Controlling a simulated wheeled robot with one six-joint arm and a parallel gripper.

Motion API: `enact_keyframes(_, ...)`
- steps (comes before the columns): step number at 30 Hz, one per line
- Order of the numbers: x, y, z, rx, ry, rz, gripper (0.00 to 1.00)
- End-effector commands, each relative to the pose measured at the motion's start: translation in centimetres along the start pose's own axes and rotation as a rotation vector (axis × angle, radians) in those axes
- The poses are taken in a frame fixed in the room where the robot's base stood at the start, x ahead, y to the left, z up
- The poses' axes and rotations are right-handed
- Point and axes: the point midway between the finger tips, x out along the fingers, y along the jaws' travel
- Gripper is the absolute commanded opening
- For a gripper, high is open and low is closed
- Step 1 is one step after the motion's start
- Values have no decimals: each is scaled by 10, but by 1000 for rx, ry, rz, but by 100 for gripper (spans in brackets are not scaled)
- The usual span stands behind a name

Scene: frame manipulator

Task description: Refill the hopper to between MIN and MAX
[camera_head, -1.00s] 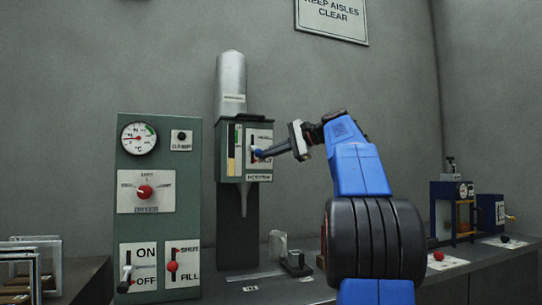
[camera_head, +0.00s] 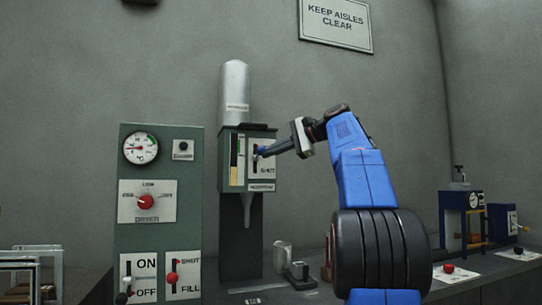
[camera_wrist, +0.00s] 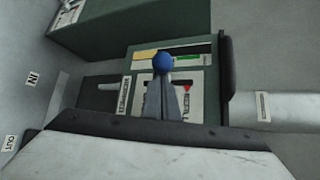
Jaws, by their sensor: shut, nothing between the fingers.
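The hopper (camera_head: 232,183) is a green box on a dark column. A silver cylinder (camera_head: 235,90) stands on top and a spout hangs below. Its upright sight gauge (camera_head: 234,165) shows yellow and green, but the level and the MIN and MAX marks are too small to read. A blue knob (camera_head: 261,149) sits at the lever plate (camera_head: 265,170) beside the gauge; it also shows in the wrist view (camera_wrist: 163,62). My gripper (camera_head: 270,150) is shut and empty, its fingertips (camera_wrist: 161,84) right at the knob. Whether they touch it, I cannot tell.
A green control panel (camera_head: 160,240) stands left, with a gauge, a red dial, an ON/OFF lever and a red-knobbed SHUT/FILL lever (camera_head: 172,279). Small metal items (camera_head: 283,258) lie on the bench below the hopper. Blue machines (camera_head: 462,215) stand far right.

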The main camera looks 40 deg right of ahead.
Motion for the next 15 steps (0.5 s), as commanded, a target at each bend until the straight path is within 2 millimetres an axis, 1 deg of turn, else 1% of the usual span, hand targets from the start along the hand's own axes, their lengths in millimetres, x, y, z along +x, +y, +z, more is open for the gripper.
enact_keyframes(8, 0, -1, 0, 0, 0, 0, 0)
enact_keyframes(15, -3, -9, 2, 1, 0, 1, 0)
